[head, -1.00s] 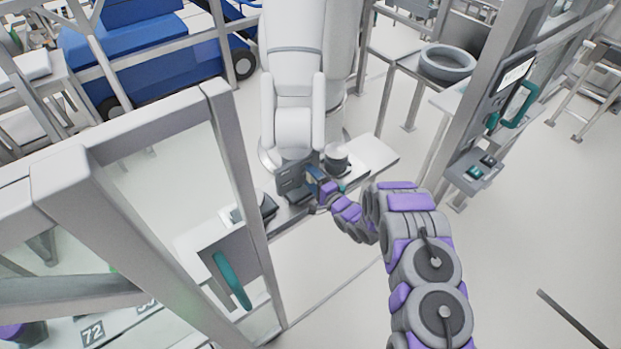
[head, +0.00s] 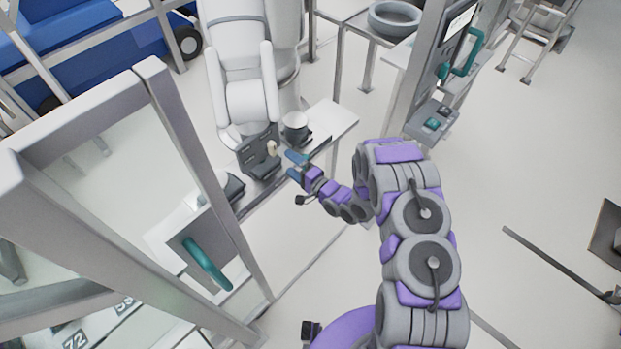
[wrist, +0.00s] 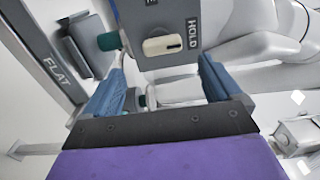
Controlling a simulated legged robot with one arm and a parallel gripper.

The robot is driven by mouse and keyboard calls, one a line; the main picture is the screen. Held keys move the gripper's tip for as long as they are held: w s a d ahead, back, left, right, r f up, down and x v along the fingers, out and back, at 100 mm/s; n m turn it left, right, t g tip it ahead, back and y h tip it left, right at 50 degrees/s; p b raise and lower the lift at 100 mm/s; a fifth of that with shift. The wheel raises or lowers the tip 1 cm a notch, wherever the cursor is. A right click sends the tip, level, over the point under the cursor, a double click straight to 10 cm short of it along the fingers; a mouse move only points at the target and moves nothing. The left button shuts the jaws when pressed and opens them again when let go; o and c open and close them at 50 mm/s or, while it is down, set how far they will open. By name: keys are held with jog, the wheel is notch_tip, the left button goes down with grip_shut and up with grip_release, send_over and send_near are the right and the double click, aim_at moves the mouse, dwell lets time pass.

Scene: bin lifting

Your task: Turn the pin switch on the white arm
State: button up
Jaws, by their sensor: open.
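The white arm (head: 240,65) stands behind a small bench, with a dark grey switch panel (head: 251,157) at its lower end. A cream pin switch (head: 272,148) sticks out of the panel. In the wrist view the cream switch (wrist: 162,45) lies lengthwise across the picture on the grey panel (wrist: 160,15), beside the word HOLD. My gripper (head: 293,165) is just right of the panel in the head view. In the wrist view its blue fingers (wrist: 162,72) are open, one on each side of the switch, with nothing between them. The fingers look apart from the switch.
A glass-paned frame (head: 160,110) with a teal handle (head: 207,264) stands at the left. A post with a control box (head: 432,122) and teal handle is at the right. A round pot (head: 295,127) sits on the bench (head: 335,122). Open floor lies at the right.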

jog(key=v, duration=0.8)
jog(key=shift+d, duration=0.2)
